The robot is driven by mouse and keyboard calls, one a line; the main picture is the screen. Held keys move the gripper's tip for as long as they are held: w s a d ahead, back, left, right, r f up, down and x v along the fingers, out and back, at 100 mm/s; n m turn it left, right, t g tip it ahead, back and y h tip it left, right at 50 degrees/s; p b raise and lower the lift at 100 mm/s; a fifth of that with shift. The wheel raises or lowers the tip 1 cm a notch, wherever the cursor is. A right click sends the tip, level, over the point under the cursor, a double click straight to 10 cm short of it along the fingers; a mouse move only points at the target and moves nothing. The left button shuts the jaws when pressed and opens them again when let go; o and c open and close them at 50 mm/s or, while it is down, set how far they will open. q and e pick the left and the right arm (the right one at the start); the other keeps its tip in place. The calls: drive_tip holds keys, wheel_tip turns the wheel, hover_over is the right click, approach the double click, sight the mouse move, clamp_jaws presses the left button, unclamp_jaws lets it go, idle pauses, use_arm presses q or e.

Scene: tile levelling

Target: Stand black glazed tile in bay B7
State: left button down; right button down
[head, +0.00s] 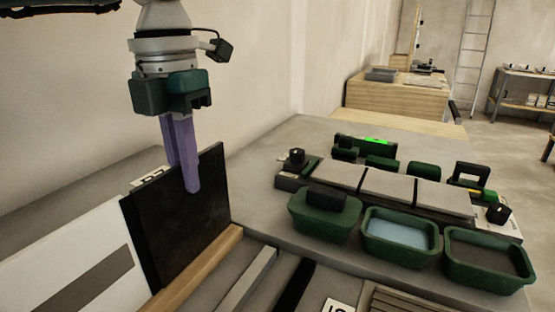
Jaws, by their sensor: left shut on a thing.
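The black glazed tile (185,225) stands nearly upright, slightly tilted, at the left of the grey bench in the head view. A wooden rail (195,272) runs along its lower front. My left gripper (188,170) comes down from above with its purple fingers over the tile's top edge. It is shut on the tile, one finger in front and the other mostly hidden behind. A white label (150,178) shows behind the tile, partly covered, so I cannot read the bay number. The tile's bottom edge is hidden by the rail. My right gripper is not in view.
A white tile with a grey band (75,265) stands close left of the black tile. Right are a green tub of water (400,238), a dark-filled tub (487,262) and a green tub with a black block (325,222). Behind them lie pale tiles (388,188).

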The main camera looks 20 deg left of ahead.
use_arm(q)
drive_tip(key=shift+a, duration=0.15)
drive_tip(key=c, duration=0.9)
unclamp_jaws()
drive_tip(key=shift+r+p, duration=2.55)
drive_tip(key=shift+r, duration=0.5)
